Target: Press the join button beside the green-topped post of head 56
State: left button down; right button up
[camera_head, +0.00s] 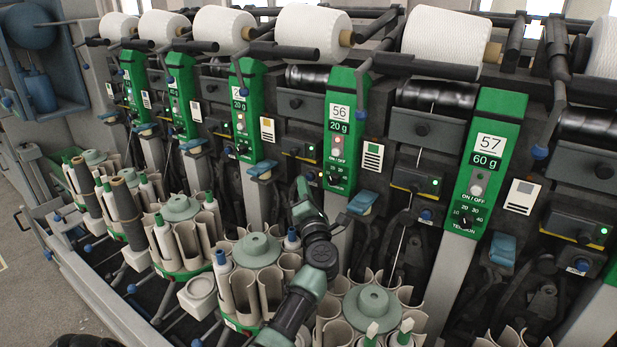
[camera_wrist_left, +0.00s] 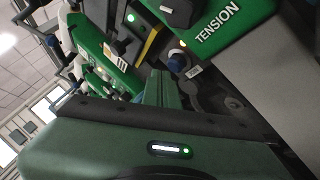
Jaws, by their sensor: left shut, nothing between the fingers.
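The green-topped post of head 56 (camera_head: 343,125) stands in the middle of the head view, marked 56 and 20 g. A small round button (camera_head: 310,176) sits to its left below a box with a green light, and a blue button (camera_head: 426,214) sits to its right. The pictures do not show which belongs to head 56. My left gripper (camera_head: 303,190) is shut and empty, just left of the post's lower end and close to the left button. In the left wrist view a blue button (camera_wrist_left: 178,62) shows beyond the finger, beside a green TENSION panel (camera_wrist_left: 215,22). Contact cannot be told.
The green post of head 57 (camera_head: 486,160) stands to the right. Carousels of cream tubes, one with a grey-green hub (camera_head: 257,250), crowd the space below my arm. A blue lever (camera_head: 362,202) juts out right of post 56. White yarn cones (camera_head: 313,32) line the top.

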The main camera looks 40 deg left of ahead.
pick_arm(q)
jog(key=shift+s, duration=0.25)
jog(key=s+p, duration=0.1)
jog(key=s, duration=0.2)
jog(key=s+p, duration=0.1)
jog(key=s, duration=0.1)
jog(key=shift+d+p, duration=0.3)
jog(key=shift+p, duration=0.05)
dwell(0.8)
